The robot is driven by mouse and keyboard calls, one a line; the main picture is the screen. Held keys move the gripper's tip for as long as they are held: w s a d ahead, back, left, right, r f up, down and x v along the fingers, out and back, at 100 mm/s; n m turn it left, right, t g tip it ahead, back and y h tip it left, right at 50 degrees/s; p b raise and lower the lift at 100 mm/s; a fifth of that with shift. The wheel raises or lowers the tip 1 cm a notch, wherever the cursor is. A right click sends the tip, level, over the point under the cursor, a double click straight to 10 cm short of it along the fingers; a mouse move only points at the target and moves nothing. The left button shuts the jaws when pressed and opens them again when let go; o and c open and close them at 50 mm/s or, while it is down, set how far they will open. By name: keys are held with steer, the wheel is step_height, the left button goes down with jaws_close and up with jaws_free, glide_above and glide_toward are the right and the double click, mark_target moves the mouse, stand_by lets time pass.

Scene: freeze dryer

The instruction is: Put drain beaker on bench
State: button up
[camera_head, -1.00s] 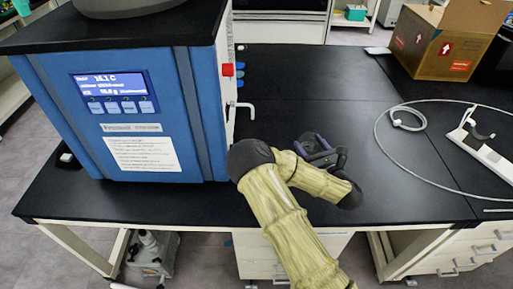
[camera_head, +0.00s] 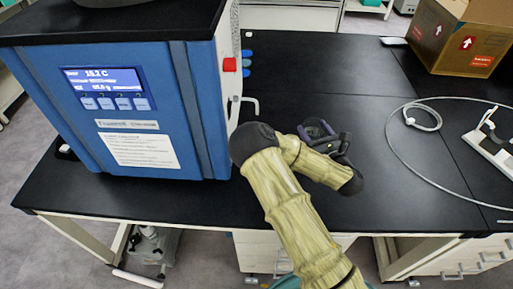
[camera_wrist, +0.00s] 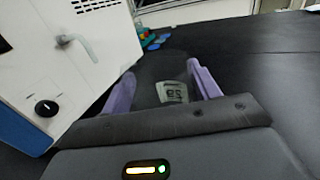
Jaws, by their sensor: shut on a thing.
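The drain beaker (camera_wrist: 172,92) is clear and hard to see, with a pale printed patch, and sits between the purple fingers in the wrist view. My gripper (camera_wrist: 160,88) is shut on it. In the head view my gripper (camera_head: 318,130) is over the black bench (camera_head: 330,85), right of the blue freeze dryer. The beaker is hard to make out there, and I cannot tell if its base touches the bench.
The blue freeze dryer (camera_head: 150,110) fills the left, its drain spout (camera_head: 246,103) sticking out on its right side. Small blue items (camera_head: 247,62) lie behind it. A cardboard box (camera_head: 455,40), a white cable (camera_head: 400,165) and a white holder (camera_head: 492,145) are at right. The bench middle is clear.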

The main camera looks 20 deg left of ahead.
steer(key=s+a+f+p, duration=0.1)
steer(key=s+a, duration=0.1)
steer(key=a, duration=0.6)
steer(key=s+a+f+p, duration=0.2)
steer(key=a, duration=0.7)
steer(key=shift+s+a, duration=0.2)
steer(key=shift+s, duration=0.05)
step_height(320, 180, down, 3)
steer(key=shift+r+p, duration=0.1)
steer(key=shift+p, duration=0.4)
steer(key=shift+a+f+p, duration=0.2)
steer(key=shift+f+p, duration=0.1)
steer(key=shift+f, duration=0.25)
steer(key=shift+f, duration=0.1)
